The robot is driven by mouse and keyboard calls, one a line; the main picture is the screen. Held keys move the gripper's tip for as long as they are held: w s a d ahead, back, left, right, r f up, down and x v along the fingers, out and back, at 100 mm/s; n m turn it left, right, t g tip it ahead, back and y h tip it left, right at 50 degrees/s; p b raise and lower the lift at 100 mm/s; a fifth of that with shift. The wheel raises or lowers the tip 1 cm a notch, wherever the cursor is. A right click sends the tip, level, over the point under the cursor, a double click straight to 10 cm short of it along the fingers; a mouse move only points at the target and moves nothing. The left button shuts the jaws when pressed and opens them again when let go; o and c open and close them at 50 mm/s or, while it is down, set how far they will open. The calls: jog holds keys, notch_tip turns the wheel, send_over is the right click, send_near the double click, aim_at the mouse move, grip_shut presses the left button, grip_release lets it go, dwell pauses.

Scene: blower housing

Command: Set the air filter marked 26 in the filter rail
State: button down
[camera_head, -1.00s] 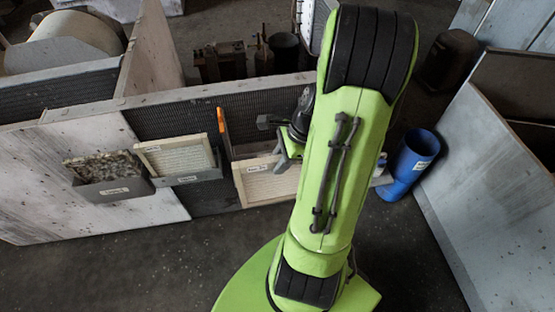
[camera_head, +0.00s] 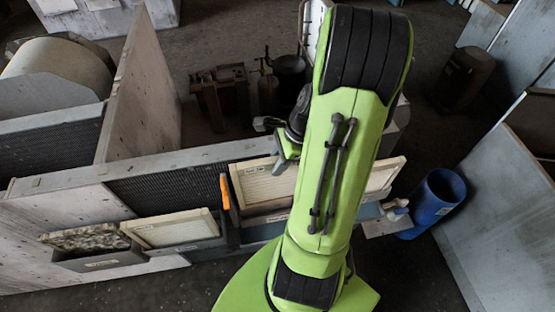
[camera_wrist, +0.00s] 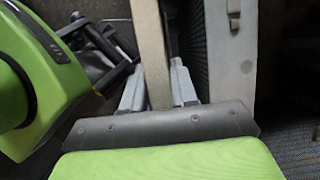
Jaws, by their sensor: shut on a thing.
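My gripper (camera_wrist: 157,70) is shut on the pale frame of a filter (camera_wrist: 150,35), which stands between the two fingers in the wrist view. In the head view my gripper (camera_head: 284,163) is at the upper right of this cream filter (camera_head: 262,186). The filter is upright and tilted, with a small label on its upper frame that is too small to read. Its right side is hidden by my arm. A grey bin with a label is just below it. I cannot make out the filter rail for sure.
To the left are a dirty filter (camera_head: 85,238) and a pale filter (camera_head: 172,228) in grey bins. An orange upright piece (camera_head: 225,192) stands beside the held filter. Another pale panel (camera_head: 386,175) shows right of my arm. A blue bucket (camera_head: 437,200) stands at the right.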

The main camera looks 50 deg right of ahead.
aim_at(277, 182)
notch_tip(277, 182, down, 4)
jog(key=b, duration=0.4)
jog(key=shift+w+d, duration=0.1)
jog(key=shift+w, duration=0.05)
dwell(0.5)
jog(key=shift+s+a, duration=0.25)
jog(key=shift+s, duration=0.05)
dwell(0.8)
jog(key=shift+f+b, duration=0.8)
jog(key=shift+f, duration=0.45)
